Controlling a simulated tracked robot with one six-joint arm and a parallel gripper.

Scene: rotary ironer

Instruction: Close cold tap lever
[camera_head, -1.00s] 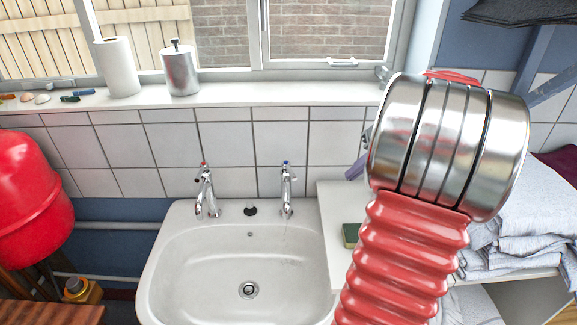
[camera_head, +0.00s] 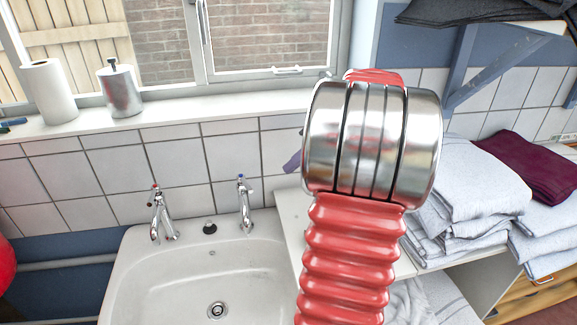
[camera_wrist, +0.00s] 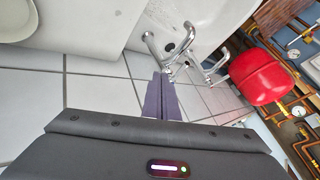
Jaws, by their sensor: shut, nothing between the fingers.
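The cold tap (camera_head: 244,206) is a chrome tap with a blue mark on top, at the back right of the white sink (camera_head: 122,285). The cold tap also shows in the wrist view (camera_wrist: 157,43), just beyond my fingertips. I cannot tell its lever's exact angle. The similar tap with a red mark (camera_head: 160,215) stands to its left. My gripper (camera_wrist: 161,74) has purple fingers, shut and empty, pointing toward the cold tap and apart from it. In the head view my gripper (camera_head: 291,163) is mostly hidden behind my red and metal arm.
A white worktop (camera_head: 290,222) adjoins the sink on the right, with folded grey laundry (camera_head: 470,185) beyond. A tiled wall (camera_head: 175,165) and a sill (camera_head: 160,118) with a paper roll (camera_head: 48,92) and metal canister (camera_head: 119,90) are behind. A red tank (camera_wrist: 262,76) is farther off.

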